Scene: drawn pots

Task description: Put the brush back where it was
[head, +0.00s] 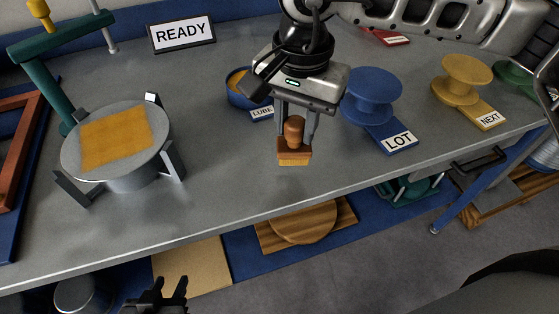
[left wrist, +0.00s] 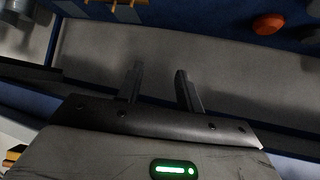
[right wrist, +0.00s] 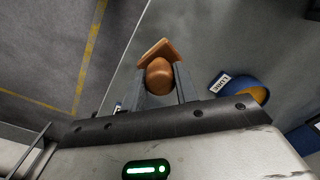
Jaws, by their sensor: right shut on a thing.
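The brush (head: 294,144) has a rounded brown wooden handle and a block with orange-yellow bristles below. My right gripper (head: 296,122) is shut on its handle and holds it upright over the grey bench, near the front edge. The brush also shows between the fingers in the right wrist view (right wrist: 158,72). A blue bowl labelled LUBE (head: 240,98), with orange-yellow inside, stands just left of my right gripper and partly behind it. My left gripper (head: 172,290) is open and empty, low in front of the bench; it also shows in the left wrist view (left wrist: 158,88).
A round grey fixture (head: 72,160) with a yellow-orange square pad (head: 116,138) stands at left, beside a green post. A READY sign (head: 182,34) is behind. A blue LOT spool (head: 372,95) and yellow NEXT spool (head: 462,78) stand right. Bench (head: 225,165) is clear between fixture and brush.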

